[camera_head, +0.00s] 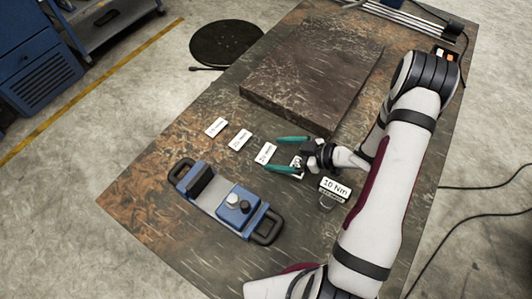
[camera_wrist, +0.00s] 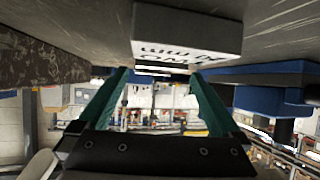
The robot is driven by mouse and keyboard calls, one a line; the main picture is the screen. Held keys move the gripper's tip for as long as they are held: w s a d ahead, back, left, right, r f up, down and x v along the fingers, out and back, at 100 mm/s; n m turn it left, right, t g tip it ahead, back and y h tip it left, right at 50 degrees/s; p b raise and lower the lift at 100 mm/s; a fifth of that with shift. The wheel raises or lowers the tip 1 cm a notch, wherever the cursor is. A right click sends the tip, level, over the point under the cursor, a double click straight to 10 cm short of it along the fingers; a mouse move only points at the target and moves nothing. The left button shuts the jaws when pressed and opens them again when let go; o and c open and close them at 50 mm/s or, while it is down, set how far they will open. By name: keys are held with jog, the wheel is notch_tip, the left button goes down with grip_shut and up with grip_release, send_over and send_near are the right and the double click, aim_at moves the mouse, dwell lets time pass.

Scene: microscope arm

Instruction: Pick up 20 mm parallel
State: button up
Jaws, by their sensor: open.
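Several small white labelled blocks lie in a slanting row on the table, and their print is too small for me to tell which is the 20 mm parallel. They include a far-left block (camera_head: 216,127), a middle block (camera_head: 240,139) and a nearer block (camera_head: 266,153). My gripper (camera_head: 272,153) is open low over the table, its teal fingers on either side of the nearer block's end of the row. In the wrist view, a white block with inverted black print (camera_wrist: 187,34) shows ahead of the open fingers (camera_wrist: 158,75). Nothing is visibly gripped.
A blue vise-like fixture (camera_head: 222,203) with black handles stands at the front left. A small piece tagged 10 Nm (camera_head: 336,187) is right of the row. A large dark plate (camera_head: 315,75) lies behind. The table's left part is bare.

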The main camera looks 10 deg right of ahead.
aim_at(267, 153)
jog(key=x, duration=0.3)
jog(key=c, duration=1.5)
jog(key=shift+r, duration=0.1)
